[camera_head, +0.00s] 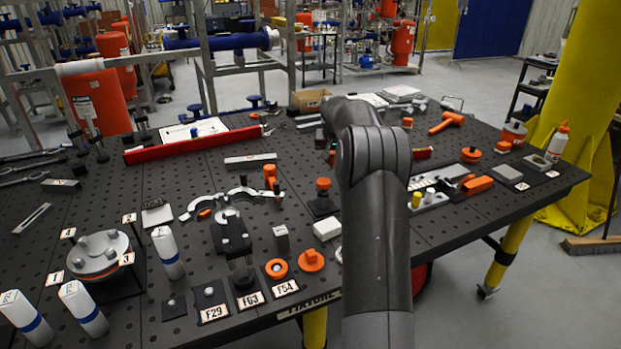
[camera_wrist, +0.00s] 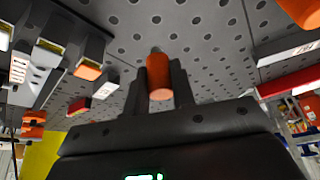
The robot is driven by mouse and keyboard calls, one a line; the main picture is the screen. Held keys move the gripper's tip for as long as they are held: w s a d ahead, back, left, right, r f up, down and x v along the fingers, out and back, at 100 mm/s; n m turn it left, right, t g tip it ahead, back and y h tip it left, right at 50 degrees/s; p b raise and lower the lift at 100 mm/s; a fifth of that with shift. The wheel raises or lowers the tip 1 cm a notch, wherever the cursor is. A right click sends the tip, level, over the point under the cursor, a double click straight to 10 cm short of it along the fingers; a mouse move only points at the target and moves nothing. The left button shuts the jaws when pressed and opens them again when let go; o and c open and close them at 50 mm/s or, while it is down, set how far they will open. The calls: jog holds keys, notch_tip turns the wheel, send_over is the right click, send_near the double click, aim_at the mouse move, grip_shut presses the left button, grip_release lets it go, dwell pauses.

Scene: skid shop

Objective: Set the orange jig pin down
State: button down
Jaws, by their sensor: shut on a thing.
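In the wrist view the orange jig pin (camera_wrist: 160,80) is between the two dark fingers of my gripper (camera_wrist: 161,66), which is shut on it. The pin has an orange body and a small grey end that points away from the palm, toward the perforated table top (camera_wrist: 205,50). I cannot tell whether that end touches the table. In the head view my arm hides most of the gripper, and I cannot make out the held pin with certainty.
Bare perforated table lies around the pin in the wrist view. An orange part (camera_wrist: 302,12) is at the upper right, and grey blocks (camera_wrist: 50,52) stand at the left. In the head view a long red bar (camera_head: 192,146) lies left of my arm, and an orange hammer-shaped part (camera_head: 446,122) lies right.

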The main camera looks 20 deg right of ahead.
jog(key=w+a+f, duration=0.1)
jog(key=w, duration=0.1)
jog(key=w+a+f, duration=0.1)
jog(key=a+f, duration=0.1)
jog(key=w+a+f, duration=0.1)
jog(key=w+a, duration=0.1)
jog(key=shift+w+f, duration=0.25)
jog(key=shift+w, duration=0.1)
jog(key=shift+f, duration=2.05)
jog(key=shift+f, duration=0.15)
jog(key=c, duration=1.2)
grip_release()
